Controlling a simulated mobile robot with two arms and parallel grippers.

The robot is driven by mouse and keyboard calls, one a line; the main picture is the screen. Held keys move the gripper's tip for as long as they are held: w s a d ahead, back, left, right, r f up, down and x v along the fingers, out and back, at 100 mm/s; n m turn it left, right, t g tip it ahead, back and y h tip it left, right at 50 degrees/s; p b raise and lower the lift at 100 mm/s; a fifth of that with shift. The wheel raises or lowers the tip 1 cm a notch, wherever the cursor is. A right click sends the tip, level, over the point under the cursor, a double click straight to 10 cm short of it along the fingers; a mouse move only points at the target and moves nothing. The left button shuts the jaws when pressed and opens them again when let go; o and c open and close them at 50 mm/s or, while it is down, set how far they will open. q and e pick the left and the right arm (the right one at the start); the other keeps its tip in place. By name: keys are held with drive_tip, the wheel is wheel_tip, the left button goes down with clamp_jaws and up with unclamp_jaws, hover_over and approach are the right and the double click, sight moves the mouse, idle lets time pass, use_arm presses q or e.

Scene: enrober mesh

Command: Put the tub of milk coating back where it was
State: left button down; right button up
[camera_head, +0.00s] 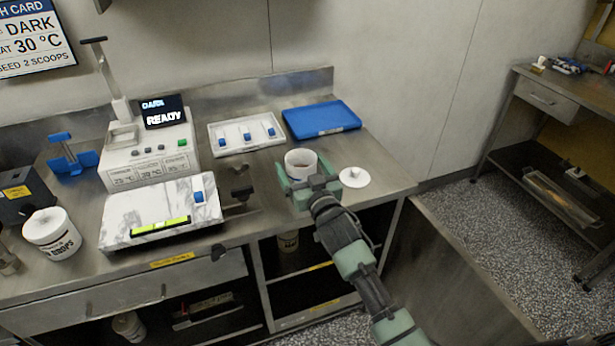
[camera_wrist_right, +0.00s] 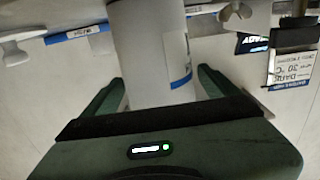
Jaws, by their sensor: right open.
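A white open-topped tub (camera_head: 300,160) stands upright near the right end of the steel bench; its label cannot be read. A white round lid with a knob (camera_head: 354,177) lies on the bench just right of it. My right gripper (camera_head: 299,183) is open around the tub's near side. In the right wrist view the tub (camera_wrist_right: 150,55) stands between the two spread fingers, with gaps visible beside it. My left gripper is not in view.
A blue tray (camera_head: 320,119) and a white tray with blue-handled pieces (camera_head: 228,146) lie behind. Left are a marble-topped unit (camera_head: 150,212), a machine reading READY (camera_head: 145,165) and a lidded tub marked DROPS (camera_head: 52,235).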

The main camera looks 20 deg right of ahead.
drive_tip(key=s+b, duration=0.1)
drive_tip(key=s, duration=1.1)
drive_tip(key=s+a+f+n+g, duration=0.1)
drive_tip(key=s+f+g, duration=0.25)
drive_tip(key=f, duration=0.85)
drive_tip(key=s+f+g, duration=0.2)
drive_tip(key=s+f, duration=0.2)
drive_tip(key=f, duration=0.8)
drive_tip(key=s+a+f+n+g, duration=0.15)
drive_tip(key=s+f, duration=0.25)
drive_tip(key=f, duration=0.8)
drive_tip(key=s+d+f+g, duration=0.3)
drive_tip(key=s+f+g, duration=0.3)
drive_tip(key=s+f, duration=1.2)
drive_tip(key=s+d+f+g, duration=0.1)
drive_tip(key=s+f+g, duration=0.1)
drive_tip(key=s, duration=0.7)
drive_tip(key=s+d+f+g, duration=0.2)
drive_tip(key=s+f, duration=0.1)
drive_tip(key=s, duration=0.7)
drive_tip(key=shift+f+h, duration=0.15)
drive_tip(key=shift+h, duration=0.15)
drive_tip(key=shift+w+m, duration=0.1)
drive_tip(key=shift+m, duration=0.15)
